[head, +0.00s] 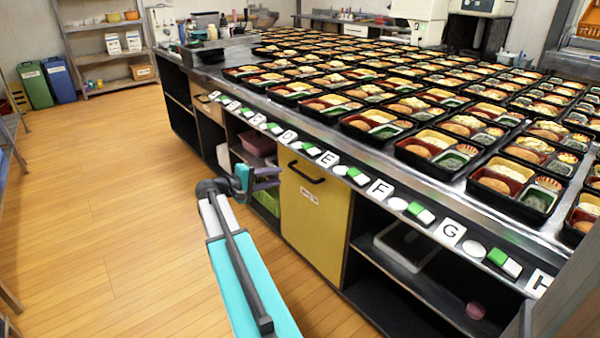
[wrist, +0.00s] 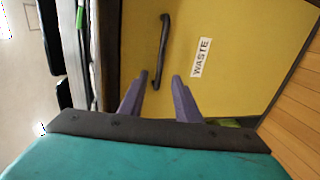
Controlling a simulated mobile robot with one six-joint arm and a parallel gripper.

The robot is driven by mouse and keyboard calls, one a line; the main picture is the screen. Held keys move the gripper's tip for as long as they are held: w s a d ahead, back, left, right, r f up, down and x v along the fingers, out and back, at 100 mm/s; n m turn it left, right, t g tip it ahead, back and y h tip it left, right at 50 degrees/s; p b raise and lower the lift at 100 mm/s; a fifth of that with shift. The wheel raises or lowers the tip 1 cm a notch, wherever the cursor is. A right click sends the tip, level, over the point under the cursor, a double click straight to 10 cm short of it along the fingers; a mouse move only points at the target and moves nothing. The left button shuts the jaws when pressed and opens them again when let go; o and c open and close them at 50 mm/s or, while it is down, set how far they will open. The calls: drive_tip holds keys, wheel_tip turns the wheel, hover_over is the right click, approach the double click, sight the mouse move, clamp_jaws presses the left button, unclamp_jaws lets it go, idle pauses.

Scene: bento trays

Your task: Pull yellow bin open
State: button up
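The yellow bin (head: 314,215) is a flat yellow front set under the long counter in the head view, and it looks flush with the counter's face. It has a dark bar handle (head: 306,172) near its top edge and a small white label. In the wrist view the yellow front (wrist: 225,25) fills the upper middle, with the dark handle (wrist: 162,50) and a label reading WASTE (wrist: 202,57). My gripper (head: 265,178) is left of the handle in the head view. In the wrist view its two purple fingers (wrist: 158,90) are apart, with the handle's lower end between and beyond their tips. Nothing is held.
The counter top (head: 375,160) carries many filled bento trays, with lettered tags and green-white switches along its front edge. Open shelves flank the bin; a pink crate (head: 258,143) is on the left one. The wooden floor (head: 120,220) left of the counter is clear.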

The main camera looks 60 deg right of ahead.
sight(297, 172)
drive_tip(key=b+x, duration=0.1)
drive_tip(key=x, duration=1)
drive_tip(key=shift+s+d+b, duration=0.1)
drive_tip(key=shift+d+b, duration=0.15)
drive_tip(key=shift+b, duration=0.1)
clamp_jaws()
